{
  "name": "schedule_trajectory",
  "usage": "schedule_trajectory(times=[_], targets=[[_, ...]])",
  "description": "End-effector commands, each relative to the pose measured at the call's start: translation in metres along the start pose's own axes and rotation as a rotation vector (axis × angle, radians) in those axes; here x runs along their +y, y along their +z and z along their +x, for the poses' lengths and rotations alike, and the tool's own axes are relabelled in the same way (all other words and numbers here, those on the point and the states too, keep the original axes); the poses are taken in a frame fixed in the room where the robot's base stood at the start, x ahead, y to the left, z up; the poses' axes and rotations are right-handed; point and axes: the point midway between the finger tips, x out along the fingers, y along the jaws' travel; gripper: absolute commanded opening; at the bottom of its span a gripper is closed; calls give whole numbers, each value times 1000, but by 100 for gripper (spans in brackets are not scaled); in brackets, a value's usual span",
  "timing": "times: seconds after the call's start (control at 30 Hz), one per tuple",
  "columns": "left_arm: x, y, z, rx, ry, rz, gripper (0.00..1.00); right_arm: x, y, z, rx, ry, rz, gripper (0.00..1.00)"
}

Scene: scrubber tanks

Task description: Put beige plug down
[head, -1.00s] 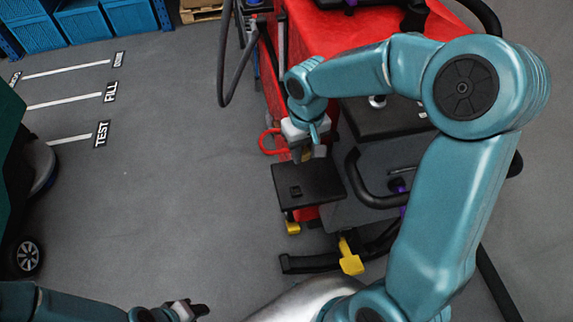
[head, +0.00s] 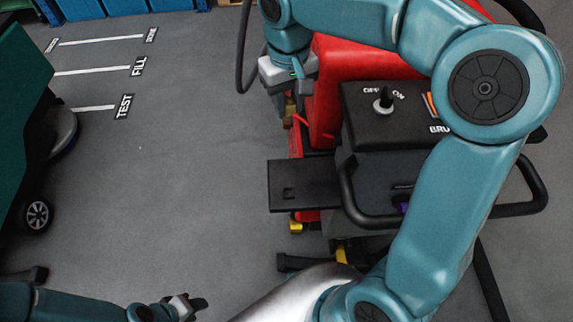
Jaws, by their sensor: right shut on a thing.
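The beige plug (head: 290,111) shows as a small tan-brown piece at the tips of my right gripper (head: 289,104), mostly hidden by the fingers. My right gripper is shut on it and points down, beside the left side of the red machine body. The black flat shelf (head: 318,183) on the machine's side is below and slightly right of the gripper, apart from it. My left gripper (head: 197,304) is low at the bottom edge, away from the machine; its opening cannot be made out.
The red scrubber (head: 350,60) has a black control panel with a knob (head: 384,100) and a black handle bar (head: 375,221). A green machine (head: 22,110) stands at left. Grey floor with lines labelled TEST and FILL lies clear between them. Blue bins are at the back.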

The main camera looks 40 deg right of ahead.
Motion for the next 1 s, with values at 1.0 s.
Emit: schedule_trajectory(times=[1.0], targets=[[-6, 0, 17, 0, 0, 0, 39, -1, -1, 197, -4, 1, -7, 0]])
